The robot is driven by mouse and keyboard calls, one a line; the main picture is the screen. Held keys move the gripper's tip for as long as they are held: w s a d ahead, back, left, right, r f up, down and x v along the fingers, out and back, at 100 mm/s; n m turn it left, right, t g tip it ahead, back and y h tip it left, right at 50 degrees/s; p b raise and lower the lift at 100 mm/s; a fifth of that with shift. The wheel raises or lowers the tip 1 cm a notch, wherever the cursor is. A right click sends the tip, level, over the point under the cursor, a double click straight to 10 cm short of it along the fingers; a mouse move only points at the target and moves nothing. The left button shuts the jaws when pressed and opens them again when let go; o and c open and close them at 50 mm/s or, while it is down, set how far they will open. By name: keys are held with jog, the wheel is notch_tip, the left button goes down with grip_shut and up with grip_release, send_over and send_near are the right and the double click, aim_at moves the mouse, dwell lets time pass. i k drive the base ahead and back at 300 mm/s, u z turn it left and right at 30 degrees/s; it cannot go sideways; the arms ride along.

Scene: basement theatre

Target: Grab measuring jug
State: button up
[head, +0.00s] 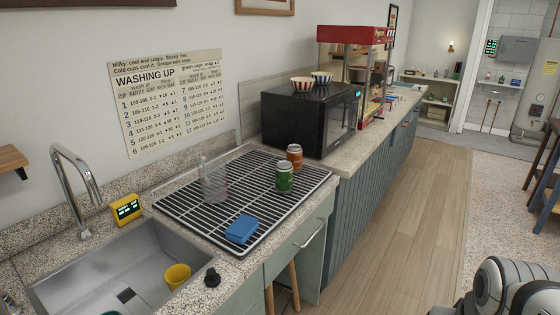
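A clear measuring jug (214,184) stands upright on the black drying rack (183,208) on the counter, right of the sink. It is see-through, with faint edges against the rack, so its handle side is hard to tell. A white and black part of my own arm shows at the bottom right, well apart from the jug. My gripper is not in view.
A tap (75,185), yellow timer (125,209) and sink (70,288) holding a yellow cup (177,276) are left. A microwave (300,118) stands behind. The wooden floor is clear.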

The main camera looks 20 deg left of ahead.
aim_at(212, 169)
jog(key=i, duration=1.8)
jog(key=u, duration=2.5)
